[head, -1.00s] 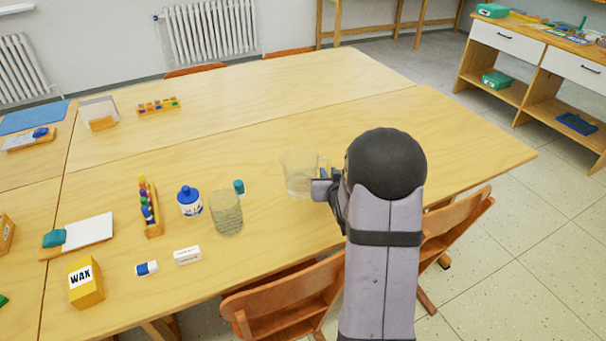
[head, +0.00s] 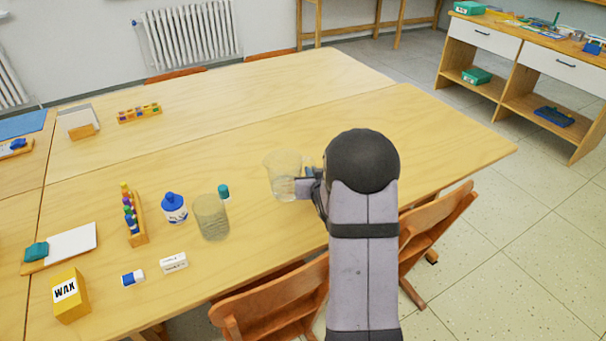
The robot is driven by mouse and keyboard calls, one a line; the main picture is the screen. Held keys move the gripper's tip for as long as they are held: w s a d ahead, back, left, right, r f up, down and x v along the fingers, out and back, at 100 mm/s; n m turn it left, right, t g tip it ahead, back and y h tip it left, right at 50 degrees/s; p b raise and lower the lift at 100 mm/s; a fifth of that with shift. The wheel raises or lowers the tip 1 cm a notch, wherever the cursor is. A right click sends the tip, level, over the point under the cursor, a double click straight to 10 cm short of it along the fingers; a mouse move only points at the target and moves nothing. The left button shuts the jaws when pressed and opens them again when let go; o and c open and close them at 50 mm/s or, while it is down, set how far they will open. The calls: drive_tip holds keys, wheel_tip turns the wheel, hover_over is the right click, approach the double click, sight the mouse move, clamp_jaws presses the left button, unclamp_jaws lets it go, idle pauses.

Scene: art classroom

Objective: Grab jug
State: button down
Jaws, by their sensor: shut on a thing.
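The jug (head: 282,172) is clear and see-through, and it stands on or just above the wooden table, right of the middle; I cannot tell if its base touches. My gripper (head: 308,184) is at the jug's right side, where its handle is, and is shut on it. My own arm hides part of the gripper and the handle.
A clear glass (head: 211,217) stands left of the jug, near a teal-capped small bottle (head: 223,192) and a blue-capped glue bottle (head: 174,208). The table behind the jug is clear. Chairs (head: 270,306) line the front edge.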

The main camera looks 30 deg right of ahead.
drive_tip(key=shift+r, duration=0.25)
drive_tip(key=shift+r+p, duration=0.35)
drive_tip(key=shift+r, duration=4.35)
drive_tip(key=shift+r, duration=0.15)
